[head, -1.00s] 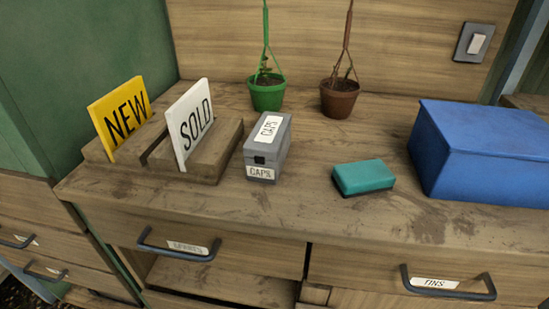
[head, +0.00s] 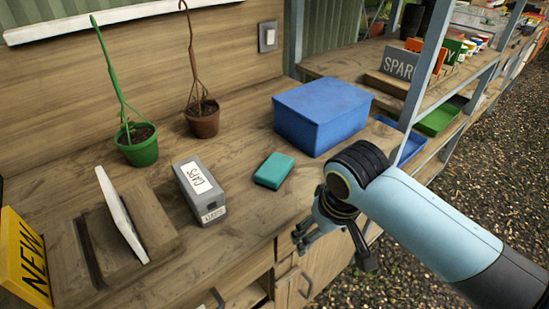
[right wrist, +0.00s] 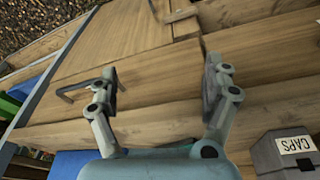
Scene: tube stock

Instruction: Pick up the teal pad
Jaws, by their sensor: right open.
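The teal pad (head: 273,170) lies flat on the wooden bench top, between the grey CAPS box and the blue box. My right gripper (head: 332,247) is open and empty, in front of the bench edge, to the right of and nearer than the pad. It does not touch the pad. In the right wrist view its two fingers (right wrist: 160,78) stand apart in front of the cabinet's wooden front. My left gripper is not in view.
The grey CAPS box (head: 199,190) stands left of the pad, and the blue box (head: 321,115) behind it to the right. A green pot (head: 138,151) and a brown pot (head: 203,124) stand farther back. Sign holders are at left, shelving (head: 434,93) at right.

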